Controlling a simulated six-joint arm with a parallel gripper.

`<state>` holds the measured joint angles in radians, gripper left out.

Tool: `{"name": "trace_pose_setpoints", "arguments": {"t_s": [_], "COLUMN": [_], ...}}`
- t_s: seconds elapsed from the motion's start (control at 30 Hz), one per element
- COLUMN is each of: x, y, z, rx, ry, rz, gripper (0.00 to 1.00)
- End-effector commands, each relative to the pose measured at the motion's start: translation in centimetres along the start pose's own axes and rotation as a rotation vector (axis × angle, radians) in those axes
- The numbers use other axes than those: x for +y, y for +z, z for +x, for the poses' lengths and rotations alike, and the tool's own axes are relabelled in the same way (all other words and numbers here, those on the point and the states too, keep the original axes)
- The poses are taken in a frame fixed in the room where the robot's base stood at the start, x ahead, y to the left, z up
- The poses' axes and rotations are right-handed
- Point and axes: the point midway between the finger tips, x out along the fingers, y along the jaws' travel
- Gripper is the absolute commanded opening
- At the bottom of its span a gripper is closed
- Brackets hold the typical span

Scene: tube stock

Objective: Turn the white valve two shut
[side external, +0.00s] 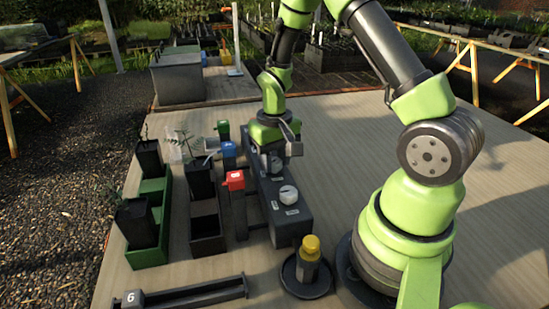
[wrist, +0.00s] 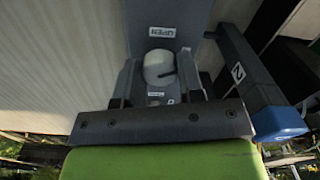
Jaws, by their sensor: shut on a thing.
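The white valve (wrist: 158,66) is a round knob with a dark slot on its right side, on a dark grey valve block (side external: 291,225). In the wrist view it sits between the two fingers of my gripper (wrist: 158,80), which is shut on it. An OPEN label (wrist: 162,32) lies above the knob, and a second label lies below it, too small to read. A "2" marks the arm leading to the blue outlet (wrist: 278,122). In the side view my gripper (side external: 273,163) points down onto the block beside the blue outlet (side external: 228,150) and mostly hides this valve.
Another white knob (side external: 288,194) stands nearer on the block. A red outlet (side external: 235,181) and a green outlet (side external: 223,128) stand to the left. Potted plants stand in a green tray (side external: 150,254) and a black tray (side external: 208,244). A yellow-capped bottle (side external: 309,250) stands in front.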

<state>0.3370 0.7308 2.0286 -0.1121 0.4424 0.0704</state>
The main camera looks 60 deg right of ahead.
Motion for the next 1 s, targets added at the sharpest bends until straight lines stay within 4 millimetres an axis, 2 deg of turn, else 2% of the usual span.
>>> {"name": "trace_pose_setpoints", "arguments": {"t_s": [0.2,0.5,1.0], "x": [-0.01,-0.02,-0.02], "y": [0.00,0.00,0.00], "z": [-0.09,-0.09,-0.09], "rx": [0.000,0.000,0.000], "ry": [0.000,0.000,-0.001], "rz": [0.190,0.383,0.481], "gripper": [0.12,0.12,0.12]}}
